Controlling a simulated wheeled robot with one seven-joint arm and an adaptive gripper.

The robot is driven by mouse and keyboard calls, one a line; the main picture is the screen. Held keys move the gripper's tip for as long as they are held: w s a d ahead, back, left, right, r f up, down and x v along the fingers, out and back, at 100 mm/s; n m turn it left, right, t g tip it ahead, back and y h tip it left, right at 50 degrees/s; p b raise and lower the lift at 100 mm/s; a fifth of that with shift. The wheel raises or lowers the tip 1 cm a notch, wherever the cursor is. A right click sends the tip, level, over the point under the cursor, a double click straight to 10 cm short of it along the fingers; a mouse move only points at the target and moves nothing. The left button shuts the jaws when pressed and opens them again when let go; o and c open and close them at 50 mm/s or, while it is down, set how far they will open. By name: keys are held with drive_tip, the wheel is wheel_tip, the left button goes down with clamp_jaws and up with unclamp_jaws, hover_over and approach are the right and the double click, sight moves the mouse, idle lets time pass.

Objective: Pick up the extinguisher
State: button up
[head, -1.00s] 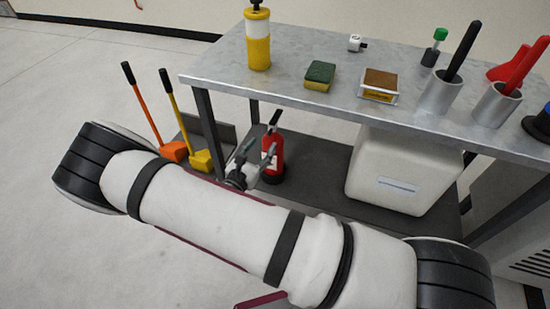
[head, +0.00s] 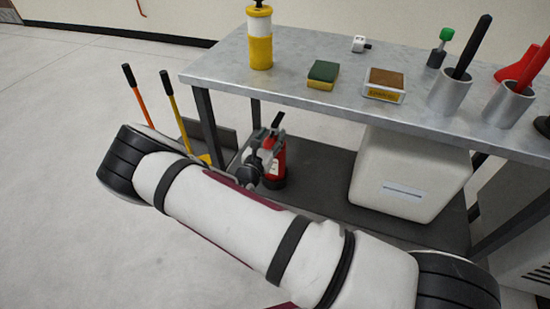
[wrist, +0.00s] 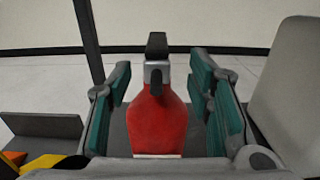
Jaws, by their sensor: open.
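The red extinguisher (head: 279,164) with a black handle stands upright on the dark lower shelf of the metal table. In the wrist view the extinguisher (wrist: 156,118) is centred between the two green-padded fingers, its valve and black handle pointing up. My gripper (wrist: 160,95) is open, with one finger on each side of the red body and a visible gap on both sides. In the head view my gripper (head: 268,150) overlaps the extinguisher's left side and hides part of it. The extinguisher's lower part is hidden in the wrist view.
A white bin (head: 405,180) stands on the lower shelf (head: 325,165) to the right. A table leg (head: 205,120) rises to the left, beside orange (head: 137,95) and yellow-handled (head: 172,105) tools. The tabletop (head: 300,45) above holds a yellow bottle (head: 260,45), a sponge (head: 323,73) and cups.

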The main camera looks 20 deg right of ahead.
sight(275, 127)
drive_tip(key=b+x, duration=0.2)
drive_tip(key=x, duration=0.1)
drive_tip(key=shift+w+f, duration=0.15)
drive_tip(key=shift+w, duration=0.15)
drive_tip(key=shift+w+d, duration=0.3)
drive_tip(key=shift+w, duration=0.1)
drive_tip(key=shift+c, duration=0.6)
clamp_jaws()
drive_tip(key=shift+r, duration=0.25)
